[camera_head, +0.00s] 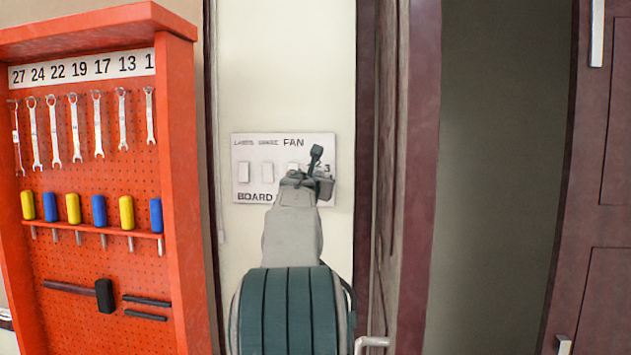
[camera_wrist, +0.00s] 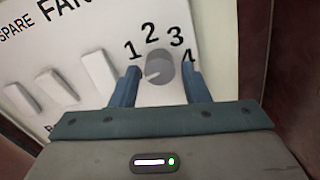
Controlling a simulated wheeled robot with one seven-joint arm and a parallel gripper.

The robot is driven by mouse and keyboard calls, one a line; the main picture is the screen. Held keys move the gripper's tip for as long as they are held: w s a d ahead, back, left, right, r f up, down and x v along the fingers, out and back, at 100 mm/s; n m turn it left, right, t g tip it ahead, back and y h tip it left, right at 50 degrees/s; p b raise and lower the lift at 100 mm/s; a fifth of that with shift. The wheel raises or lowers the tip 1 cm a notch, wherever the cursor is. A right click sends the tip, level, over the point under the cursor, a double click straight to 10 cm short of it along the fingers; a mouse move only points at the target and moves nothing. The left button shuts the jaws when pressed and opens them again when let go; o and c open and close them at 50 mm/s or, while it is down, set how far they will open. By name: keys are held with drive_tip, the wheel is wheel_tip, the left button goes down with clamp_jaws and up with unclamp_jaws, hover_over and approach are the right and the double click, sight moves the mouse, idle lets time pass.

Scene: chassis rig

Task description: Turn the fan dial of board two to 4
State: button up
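The white switch board (camera_head: 243,190) is on the wall, marked "BOARD", with its number hidden behind my arm. The grey round fan dial (camera_wrist: 161,66) shows in the wrist view, with 1, 2, 3 and 4 printed around its upper side. A pale mark on the dial lies at its lower left, away from the 4. My gripper (camera_wrist: 159,80) is open, with one blue finger on each side of the dial and a visible gap to it on both sides. The right finger partly covers the 4. In the head view my gripper (camera_head: 316,172) hides the dial.
White rocker switches (camera_wrist: 52,87) stand in a row left of the dial. A dark door frame (camera_head: 368,120) is close to the right of the board. An orange tool rack (camera_head: 180,200) with wrenches and screwdrivers stands at the left.

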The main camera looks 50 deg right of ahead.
drive_tip(key=c, duration=0.7)
drive_tip(key=n+b, duration=0.3)
drive_tip(key=n, duration=0.7)
drive_tip(key=n+b, duration=0.2)
drive_tip(key=n, duration=0.9)
drive_tip(key=n+b, duration=0.3)
drive_tip(key=n, duration=0.8)
drive_tip(key=shift+s+d+r+b, duration=0.1)
drive_tip(key=shift+s+r+b, duration=0.05)
drive_tip(key=shift+r+b, duration=0.2)
idle(0.6)
